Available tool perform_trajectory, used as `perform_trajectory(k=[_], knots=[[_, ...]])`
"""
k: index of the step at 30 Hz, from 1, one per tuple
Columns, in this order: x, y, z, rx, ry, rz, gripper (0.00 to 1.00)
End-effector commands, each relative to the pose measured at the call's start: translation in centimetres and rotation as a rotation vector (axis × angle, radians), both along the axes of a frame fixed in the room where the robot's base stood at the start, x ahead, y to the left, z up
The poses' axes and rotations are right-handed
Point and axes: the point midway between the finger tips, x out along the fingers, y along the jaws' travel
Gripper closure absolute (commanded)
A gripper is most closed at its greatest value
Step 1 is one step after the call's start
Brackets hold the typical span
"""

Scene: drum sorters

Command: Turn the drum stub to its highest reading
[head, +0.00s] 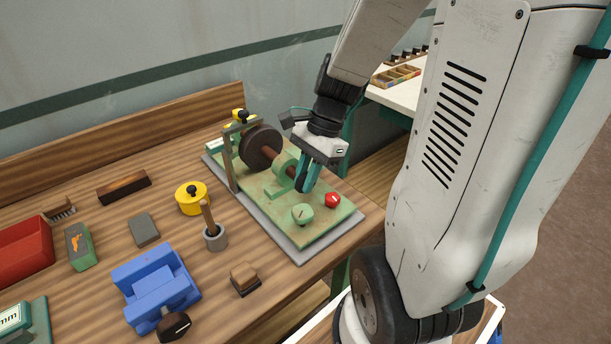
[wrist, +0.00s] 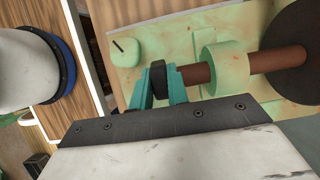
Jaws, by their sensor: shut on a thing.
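The sorter (head: 255,200) is a worn pale-green base with a dark brown drum (head: 261,147) on a reddish-brown shaft. The drum also shows at the right edge of the wrist view (wrist: 300,50). The shaft (wrist: 197,74) passes through a pale-green bearing (wrist: 225,72). At its near end is the drum stub, a short black piece (wrist: 157,76). My gripper (head: 306,180) has its teal fingers closed on either side of the stub; the fingers hide it in the head view. I cannot make out any scale or reading.
A pale-green knob (head: 302,214) and a red knob (head: 332,200) stand on the base near my fingers. A yellow pot (head: 192,198), a blue vise-like block (head: 156,283), a grey cup with a wooden handle (head: 215,237) and a red bin (head: 24,251) lie to the left.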

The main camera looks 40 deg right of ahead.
Motion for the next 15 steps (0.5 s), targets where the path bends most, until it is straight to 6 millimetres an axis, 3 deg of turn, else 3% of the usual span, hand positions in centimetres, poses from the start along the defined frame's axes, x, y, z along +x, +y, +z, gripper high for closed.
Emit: perform_trajectory(k=[15], knots=[[0.05,-0.78,-0.16,0.342,-0.001,-0.006,1.00]])
